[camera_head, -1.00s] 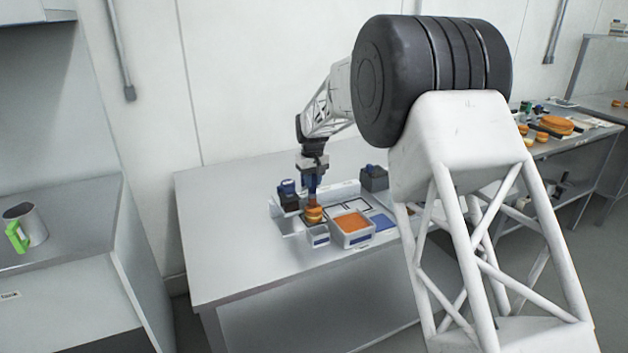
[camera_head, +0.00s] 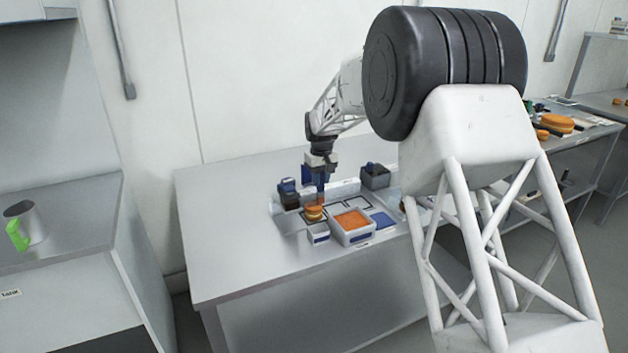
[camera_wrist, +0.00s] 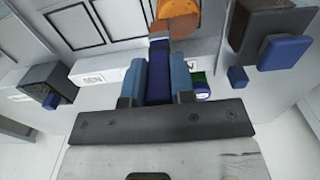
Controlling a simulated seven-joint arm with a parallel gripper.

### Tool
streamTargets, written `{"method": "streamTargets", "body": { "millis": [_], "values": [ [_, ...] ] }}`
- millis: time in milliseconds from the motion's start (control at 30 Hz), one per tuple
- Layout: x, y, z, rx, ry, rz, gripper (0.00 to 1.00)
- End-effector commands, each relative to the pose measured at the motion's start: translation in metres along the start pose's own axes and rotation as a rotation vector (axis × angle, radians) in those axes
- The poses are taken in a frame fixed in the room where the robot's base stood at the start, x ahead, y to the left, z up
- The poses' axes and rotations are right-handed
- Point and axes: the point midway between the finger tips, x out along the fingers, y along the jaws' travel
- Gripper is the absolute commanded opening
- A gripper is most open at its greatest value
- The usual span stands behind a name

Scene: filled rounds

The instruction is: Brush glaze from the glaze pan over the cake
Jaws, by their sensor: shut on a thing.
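My gripper (camera_head: 320,176) is shut on a brush with a dark blue handle (camera_wrist: 160,68) and points down over the table. The brush's brown tip (camera_wrist: 174,27) overlaps the edge of the round orange cake (camera_wrist: 187,10) in the wrist view. I cannot tell whether it touches. The cake (camera_head: 314,214) sits at the middle of the work area in the head view, just below and left of the brush. The glaze pan (camera_head: 371,236), a grey square box filled with orange, stands to the right of the cake and in front of it.
A small white labelled box (camera_head: 318,234) stands in front of the cake. Dark holders with blue parts stand behind left (camera_head: 289,196) and behind right (camera_head: 375,177). A blue square (camera_head: 383,220) lies right of the pan. The table's left side (camera_head: 225,230) is clear.

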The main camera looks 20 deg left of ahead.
Motion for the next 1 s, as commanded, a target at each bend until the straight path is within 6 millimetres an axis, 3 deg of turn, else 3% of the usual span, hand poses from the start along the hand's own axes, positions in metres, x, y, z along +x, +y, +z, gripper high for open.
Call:
{"method": "streamTargets", "body": {
  "millis": [500,1000],
  "values": [
    [0.0,-0.052,0.002,-0.003,-0.001,0.0,0.0],
    [0.0,-0.005,0.0,0.0,0.001,0.0,0.0]
  ]
}}
